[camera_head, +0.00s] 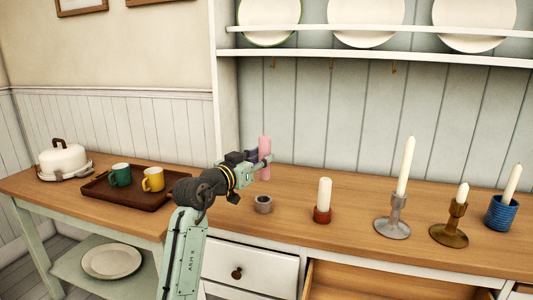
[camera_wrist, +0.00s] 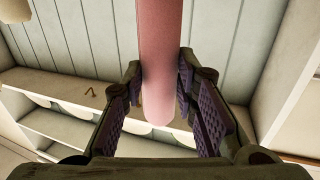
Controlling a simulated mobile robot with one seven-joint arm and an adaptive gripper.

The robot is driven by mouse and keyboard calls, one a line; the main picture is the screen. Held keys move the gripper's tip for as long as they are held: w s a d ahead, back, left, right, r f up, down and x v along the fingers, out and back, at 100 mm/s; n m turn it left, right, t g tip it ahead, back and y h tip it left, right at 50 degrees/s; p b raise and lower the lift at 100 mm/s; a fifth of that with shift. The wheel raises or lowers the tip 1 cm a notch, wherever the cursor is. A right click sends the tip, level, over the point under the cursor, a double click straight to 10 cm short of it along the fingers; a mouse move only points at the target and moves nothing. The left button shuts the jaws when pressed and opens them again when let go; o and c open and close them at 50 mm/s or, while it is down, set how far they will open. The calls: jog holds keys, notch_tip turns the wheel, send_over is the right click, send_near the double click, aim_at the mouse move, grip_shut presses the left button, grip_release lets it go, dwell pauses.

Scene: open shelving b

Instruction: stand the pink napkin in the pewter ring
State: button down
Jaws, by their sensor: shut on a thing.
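The pink napkin (camera_head: 265,146) is a smooth upright roll, held above the counter in the head view. My gripper (camera_head: 259,161) is shut on it, and in the wrist view the fingers (camera_wrist: 159,78) press on both sides of the pink roll (camera_wrist: 160,45). The pewter ring (camera_head: 263,205) is a short grey ring with a dark opening, standing on the wooden counter below my gripper. The napkin is apart from the ring and above it. The ring does not show in the wrist view.
A red holder with a white candle (camera_head: 323,199) stands right of the ring. Farther right are a grey candlestick (camera_head: 394,222), a brass one (camera_head: 450,230) and a blue holder (camera_head: 501,214). A brown tray (camera_head: 132,202) with two mugs is left. A drawer (camera_head: 370,285) is open below.

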aim_at(260, 176)
jog(key=shift+a, duration=0.15)
jog(key=shift+f+b, duration=1.75)
jog(key=shift+f, duration=1.05)
jog(key=shift+s+f+b, duration=0.1)
jog(key=shift+f+b, duration=1.8)
jog(key=shift+f, duration=0.25)
dwell(0.3)
jog(key=c, duration=1.2)
grip_release()
